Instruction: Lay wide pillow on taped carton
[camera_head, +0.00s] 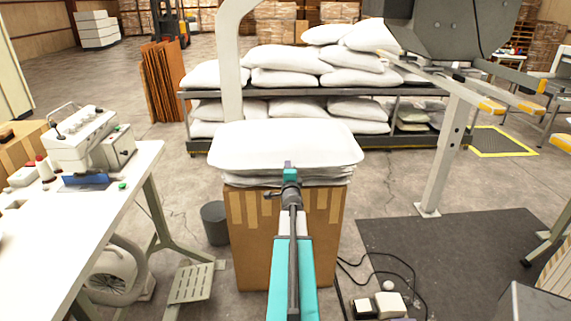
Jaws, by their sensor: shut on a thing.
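A wide white pillow (285,143) lies level over the top of a brown carton (247,240) with tape strips along its upper edge. Flat white layers (325,178) show between the pillow and the carton's top. My gripper (290,170) is at the pillow's near edge, shut on it, in the middle of the carton's front side. The fingertips are partly hidden against the pillow. I cannot tell whether the pillow touches the layers below it.
A white table with a sewing machine (92,138) stands at the left. A grey bin (215,222) and a foot pedal (190,283) are left of the carton. Black cables (385,265) lie on the floor at right. A rack of white pillows (300,75) stands behind.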

